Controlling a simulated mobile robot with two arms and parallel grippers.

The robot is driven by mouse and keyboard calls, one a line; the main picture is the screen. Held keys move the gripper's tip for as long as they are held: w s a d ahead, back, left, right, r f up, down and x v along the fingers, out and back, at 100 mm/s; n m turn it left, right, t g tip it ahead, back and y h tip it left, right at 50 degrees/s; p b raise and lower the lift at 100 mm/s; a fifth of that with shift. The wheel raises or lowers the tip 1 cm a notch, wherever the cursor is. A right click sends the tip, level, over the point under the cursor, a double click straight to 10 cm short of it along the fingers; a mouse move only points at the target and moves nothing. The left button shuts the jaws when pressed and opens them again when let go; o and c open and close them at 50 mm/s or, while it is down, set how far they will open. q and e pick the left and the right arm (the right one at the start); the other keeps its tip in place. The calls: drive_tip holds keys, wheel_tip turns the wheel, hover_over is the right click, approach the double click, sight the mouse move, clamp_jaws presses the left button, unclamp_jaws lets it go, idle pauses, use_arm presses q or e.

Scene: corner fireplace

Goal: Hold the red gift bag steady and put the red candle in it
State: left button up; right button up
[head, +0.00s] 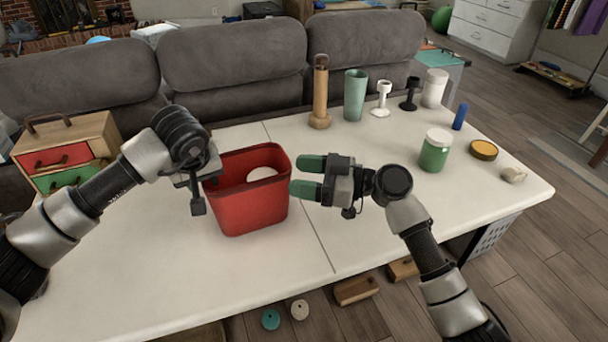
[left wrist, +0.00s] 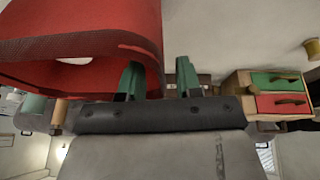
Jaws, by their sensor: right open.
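The red gift bag (head: 252,208) stands upright and open-topped on the white table, with a pale round patch (head: 262,173) visible inside. My left gripper (head: 207,176) is at its left side; its fingers are mostly hidden in the head view. In the left wrist view, the green fingers (left wrist: 158,80) are apart with a clear gap, and the bag (left wrist: 100,30) overlaps the left finger's area. I cannot tell whether its wall is between them. My right gripper (head: 308,176) is open and empty, right of the bag, fingertips pointing toward it. I see no red candle.
A small drawer chest (head: 65,150) stands at the left. A wooden holder (head: 320,95), teal cup (head: 355,95), white candlestick (head: 381,100) and black candlestick (head: 409,94) stand at the back. A green jar (head: 434,152) and amber tin (head: 483,150) are right. The front table is clear.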

use_arm(q)
drive_tip(key=shift+r, duration=0.1)
idle(0.3)
drive_tip(key=o, duration=0.6)
drive_tip(key=shift+c, duration=0.2)
